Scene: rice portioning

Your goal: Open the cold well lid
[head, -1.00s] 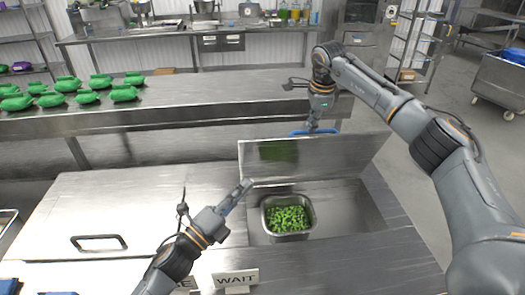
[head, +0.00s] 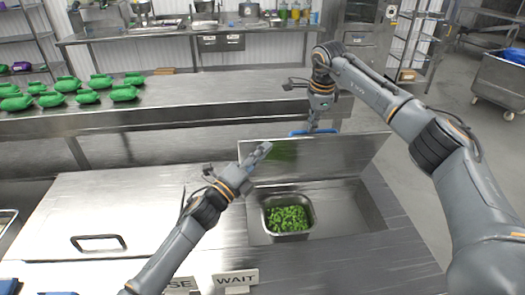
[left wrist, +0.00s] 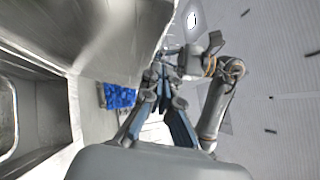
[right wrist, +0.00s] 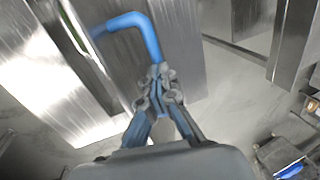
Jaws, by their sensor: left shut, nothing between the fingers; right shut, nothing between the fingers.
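The cold well lid (head: 340,155) is a steel panel raised up along the far edge of the well (head: 350,205). The well is uncovered and holds a steel pan (head: 265,222) of green pieces. A blue handle (head: 297,132) shows behind the lid's top edge and also in the right wrist view (right wrist: 130,22). My left gripper (head: 264,150) is shut and empty in front of the lid's left part; I cannot tell if it touches. It also shows in the left wrist view (left wrist: 161,75). My right gripper (head: 312,128) is shut and empty behind the lid, near the blue handle.
A flat steel cover with a dark handle (head: 98,243) lies left of the well. A WAIT sign (head: 235,279) stands at the front edge. A shelf with several green bundles (head: 68,84) runs behind the counter.

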